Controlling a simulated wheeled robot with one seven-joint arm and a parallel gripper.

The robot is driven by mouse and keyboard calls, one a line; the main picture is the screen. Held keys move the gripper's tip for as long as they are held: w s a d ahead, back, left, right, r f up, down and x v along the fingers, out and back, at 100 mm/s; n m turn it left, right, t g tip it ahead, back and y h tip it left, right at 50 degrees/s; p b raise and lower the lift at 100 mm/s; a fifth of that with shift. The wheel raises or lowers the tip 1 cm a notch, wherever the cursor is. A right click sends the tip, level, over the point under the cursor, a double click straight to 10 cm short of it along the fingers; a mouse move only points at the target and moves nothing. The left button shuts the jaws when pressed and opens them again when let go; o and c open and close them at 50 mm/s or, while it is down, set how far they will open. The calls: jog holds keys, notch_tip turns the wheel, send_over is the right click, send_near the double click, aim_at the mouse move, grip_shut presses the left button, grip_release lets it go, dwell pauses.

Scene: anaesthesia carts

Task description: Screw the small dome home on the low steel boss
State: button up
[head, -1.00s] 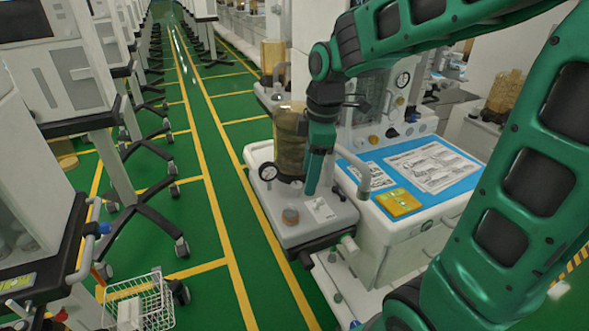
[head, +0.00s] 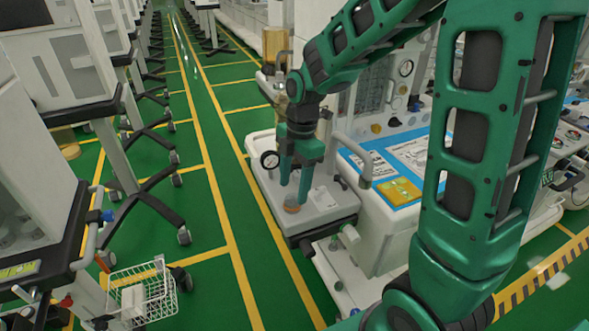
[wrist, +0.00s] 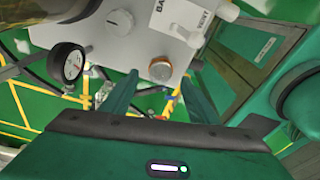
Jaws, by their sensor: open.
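The small dome (head: 292,207) is a coppery, pale-rimmed round piece on the grey shelf top, near its front left part. In the wrist view the dome (wrist: 160,69) shows just beyond the fingertips, roughly midway between them. The low steel boss cannot be told apart beneath it. My gripper (head: 294,193) points down over the dome with its two green fingers apart. In the wrist view the gripper (wrist: 160,79) is empty between the fingers. I cannot tell whether the fingertips reach down around the dome, and I see no contact.
A round gauge (head: 270,160) stands left of my gripper, and a clear canister is partly hidden behind it. A grey bent handle (head: 365,165) rises at the right, next to the blue mat (head: 408,140) with papers. A wire basket (head: 150,295) is at lower left.

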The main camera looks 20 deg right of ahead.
aim_at(292, 196)
jog(key=shift+a+f, duration=0.2)
jog(key=shift+f, duration=1.3)
jog(key=c, duration=1.3)
jog(key=m, duration=0.4)
jog(key=shift+r+m+t, duration=0.1)
jog(key=shift+m+t, duration=0.2)
jog(key=m, duration=0.9)
jog(key=shift+a+t+h, duration=0.1)
jog(key=shift+t+h, duration=0.2)
jog(key=shift+t, duration=0.1)
jog(key=m, duration=0.5)
jog(key=shift+h, duration=0.3)
jog(key=o, duration=1.1)
jog(key=shift+o, duration=0.9)
jog(key=shift+s, duration=0.1)
